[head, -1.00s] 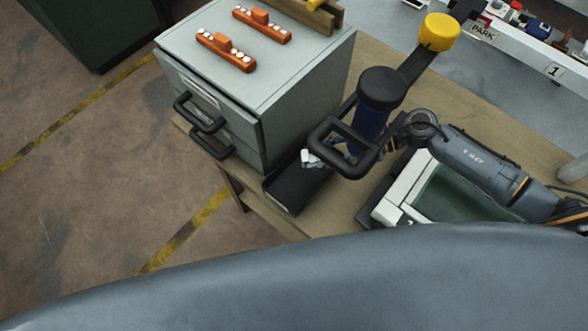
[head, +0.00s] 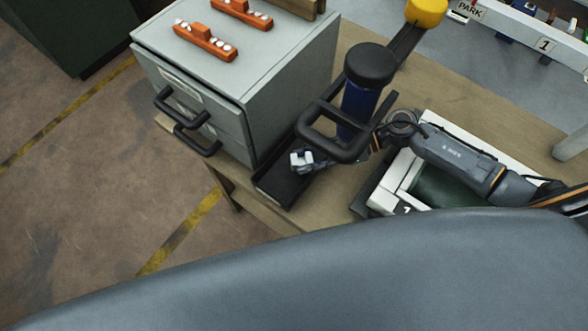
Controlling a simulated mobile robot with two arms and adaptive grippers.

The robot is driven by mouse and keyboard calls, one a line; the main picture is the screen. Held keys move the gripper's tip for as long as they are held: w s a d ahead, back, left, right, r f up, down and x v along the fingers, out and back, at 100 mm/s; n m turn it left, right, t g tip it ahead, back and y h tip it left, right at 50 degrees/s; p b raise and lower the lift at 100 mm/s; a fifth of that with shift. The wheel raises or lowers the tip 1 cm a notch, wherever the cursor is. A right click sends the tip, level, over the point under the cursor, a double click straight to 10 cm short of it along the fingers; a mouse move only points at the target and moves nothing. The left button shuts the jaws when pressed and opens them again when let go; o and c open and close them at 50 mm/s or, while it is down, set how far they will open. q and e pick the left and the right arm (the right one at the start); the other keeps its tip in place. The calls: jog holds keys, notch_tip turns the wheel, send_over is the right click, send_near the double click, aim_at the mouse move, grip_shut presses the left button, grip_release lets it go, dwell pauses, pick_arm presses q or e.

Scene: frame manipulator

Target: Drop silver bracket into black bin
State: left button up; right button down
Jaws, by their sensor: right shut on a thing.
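The black bin (head: 275,190) is a narrow open tray on the wooden table, right beside the grey cabinet. A small pale silver piece, which looks like the silver bracket (head: 300,157), shows above the bin's inside. My right gripper (head: 306,164) is shut on it, at the left end of my right arm. A black loop handle hides most of this gripper, so the fingers are hard to make out. I cannot tell how high the bracket is above the bin floor. My left gripper is not in view.
The grey drawer cabinet (head: 275,80) with orange holders (head: 205,43) stands left of the bin. A white-framed green tray (head: 435,185) lies right. Floor at left is open.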

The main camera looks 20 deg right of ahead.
jog(key=c, duration=0.9)
grip_release()
jog(key=shift+c, duration=0.2)
jog(key=v, duration=1.2)
jog(key=shift+s, duration=0.1)
